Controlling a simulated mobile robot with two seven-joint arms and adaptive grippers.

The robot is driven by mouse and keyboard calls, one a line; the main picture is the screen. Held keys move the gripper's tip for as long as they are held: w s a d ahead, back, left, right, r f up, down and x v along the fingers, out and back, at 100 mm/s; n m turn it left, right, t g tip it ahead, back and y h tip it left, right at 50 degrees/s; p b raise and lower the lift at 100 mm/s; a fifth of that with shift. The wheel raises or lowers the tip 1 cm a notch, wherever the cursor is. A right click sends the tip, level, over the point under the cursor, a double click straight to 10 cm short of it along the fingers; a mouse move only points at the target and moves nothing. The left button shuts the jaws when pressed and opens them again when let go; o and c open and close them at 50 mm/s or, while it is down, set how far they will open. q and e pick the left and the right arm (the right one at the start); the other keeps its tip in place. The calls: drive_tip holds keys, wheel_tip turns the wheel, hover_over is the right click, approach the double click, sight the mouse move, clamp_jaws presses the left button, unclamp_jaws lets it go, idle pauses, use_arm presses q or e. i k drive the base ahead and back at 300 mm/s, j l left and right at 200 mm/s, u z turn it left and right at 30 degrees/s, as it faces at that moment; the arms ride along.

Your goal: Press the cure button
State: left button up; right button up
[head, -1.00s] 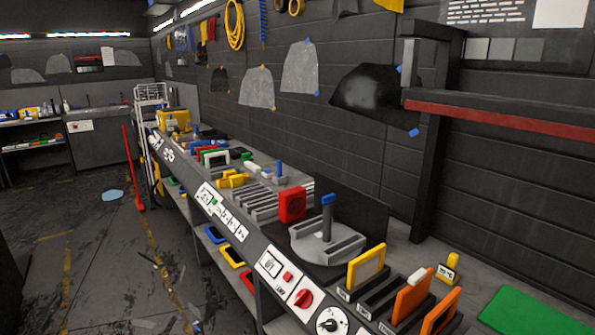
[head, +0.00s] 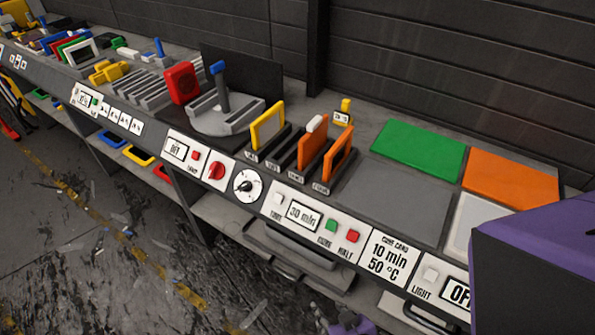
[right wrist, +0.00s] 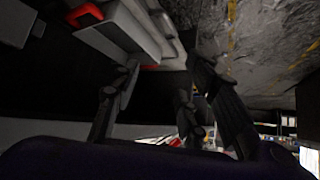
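The green cure button (head: 331,225) sits on the sloped front panel of the bench, in the head view. The red halt button (head: 352,236) is just right of it, and a display reading 30 min (head: 302,213) is to its left. My right gripper (head: 345,322) shows only in part at the bottom edge of the head view, low in front of the bench and apart from the buttons. In the right wrist view its dark fingers (right wrist: 165,85) stand apart with nothing visible between them. My left gripper is out of view.
A white time button (head: 278,199) is left of the display. A cure card (head: 388,256) reads 10 min, 50 °C. A drawer handle (head: 430,318) and an under-shelf lie below the panel. Green (head: 418,149) and orange (head: 512,181) plates lie on the bench top.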

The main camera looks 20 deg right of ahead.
sight(331, 225)
drive_tip(key=z, duration=1)
